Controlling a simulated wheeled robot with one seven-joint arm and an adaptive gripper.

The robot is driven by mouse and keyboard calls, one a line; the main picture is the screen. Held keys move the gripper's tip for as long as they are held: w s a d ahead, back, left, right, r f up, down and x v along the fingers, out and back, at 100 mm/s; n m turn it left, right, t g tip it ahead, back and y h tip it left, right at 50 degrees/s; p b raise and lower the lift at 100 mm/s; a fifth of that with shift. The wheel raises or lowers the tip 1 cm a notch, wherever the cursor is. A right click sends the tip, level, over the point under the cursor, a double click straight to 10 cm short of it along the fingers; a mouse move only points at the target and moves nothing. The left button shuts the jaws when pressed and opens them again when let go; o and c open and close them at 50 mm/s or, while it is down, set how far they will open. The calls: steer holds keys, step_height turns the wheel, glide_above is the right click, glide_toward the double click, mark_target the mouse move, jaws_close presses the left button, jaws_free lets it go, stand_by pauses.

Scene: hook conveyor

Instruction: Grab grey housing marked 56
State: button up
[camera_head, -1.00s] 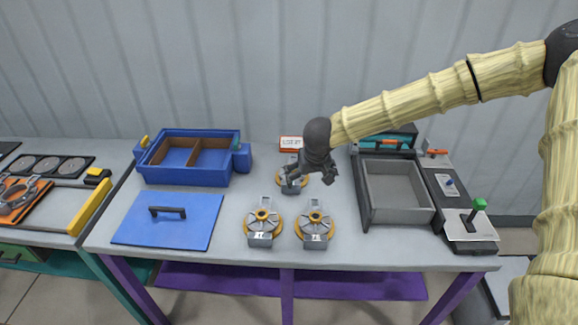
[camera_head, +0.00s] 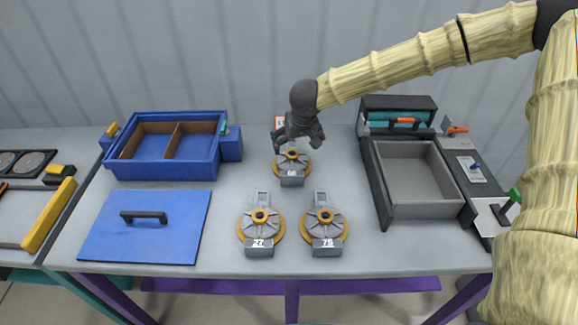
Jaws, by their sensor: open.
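Three grey housings with orange rims stand on the table. The front left one (camera_head: 261,225) is marked 27 and the front right one (camera_head: 323,226) looks marked 75. The back one (camera_head: 291,166) carries a label too small to read for sure; its upper part is partly hidden by my gripper. My gripper (camera_head: 297,143) is open and empty. It hangs just above and behind the back housing, its fingers spread to either side; I cannot tell whether they touch it.
A blue divided box (camera_head: 172,170) stands at the left, with a blue lid (camera_head: 145,227) with a black handle before it. A grey open tray (camera_head: 415,206) stands at the right, beside a panel with a green-knobbed lever (camera_head: 507,207). A sign behind my gripper is mostly hidden.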

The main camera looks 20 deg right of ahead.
mark_target(293, 155)
steer(key=shift+b+x, duration=0.3)
steer(key=shift+x, duration=0.8)
steer(key=shift+p+x, duration=0.45)
steer(key=shift+x, duration=2.05)
steer(key=shift+w+d+f+p, duration=0.15)
steer(key=shift+w+f+p, duration=0.7)
steer(key=shift+f, duration=0.25)
steer(key=shift+x, duration=1.3)
steer(key=shift+r, duration=0.1)
steer(key=c, duration=1.1)
